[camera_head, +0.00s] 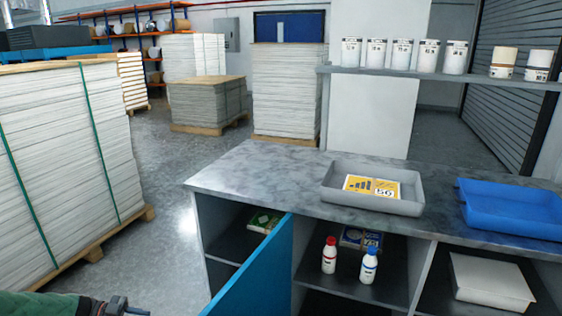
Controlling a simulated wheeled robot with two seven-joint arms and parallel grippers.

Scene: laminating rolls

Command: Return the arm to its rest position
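My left arm comes in at the bottom left corner, low in front of the stacked sheets. Its gripper (122,308) is cut off by the lower edge of the camera_head view, and whether it is open or shut cannot be made out. It is well to the left of the counter (262,175) and touches nothing that I can see. My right arm and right gripper are not in view.
A blue cabinet door (252,274) stands open from the counter's front. On the counter are a grey tray (338,197) with a yellow-and-white packet and a blue tray (512,212). Bottles stand in the cabinet. A pallet of sheets (60,165) stands left; floor between is clear.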

